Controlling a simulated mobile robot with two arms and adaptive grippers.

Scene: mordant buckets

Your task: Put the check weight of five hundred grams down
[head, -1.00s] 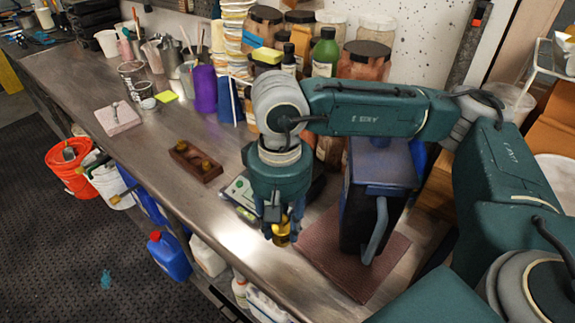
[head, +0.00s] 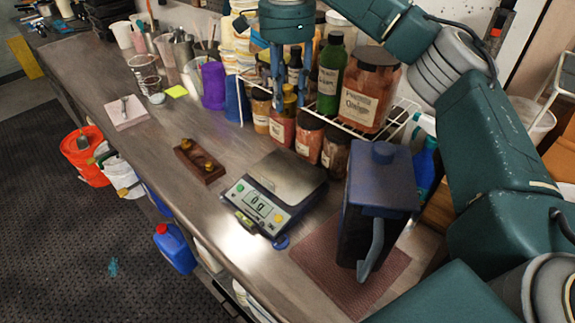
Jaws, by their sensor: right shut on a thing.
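My right gripper (head: 286,78) hangs fingers down, high in the upper middle of the head view. It is shut on a brass weight (head: 285,100), which shows in front of the jars at the back; its markings are too small to read. The bench scale (head: 270,190) stands on the steel bench with an empty pan, and its display reads 0 g. A dark wooden weight block (head: 199,162) lies to the left of the scale, with small brass weights in it. My left gripper is not in view.
A dark blue box-shaped device (head: 378,190) with a handle stands on a reddish mat (head: 315,262), right of the scale. Jars (head: 366,92) and a green bottle (head: 331,75) crowd the back.

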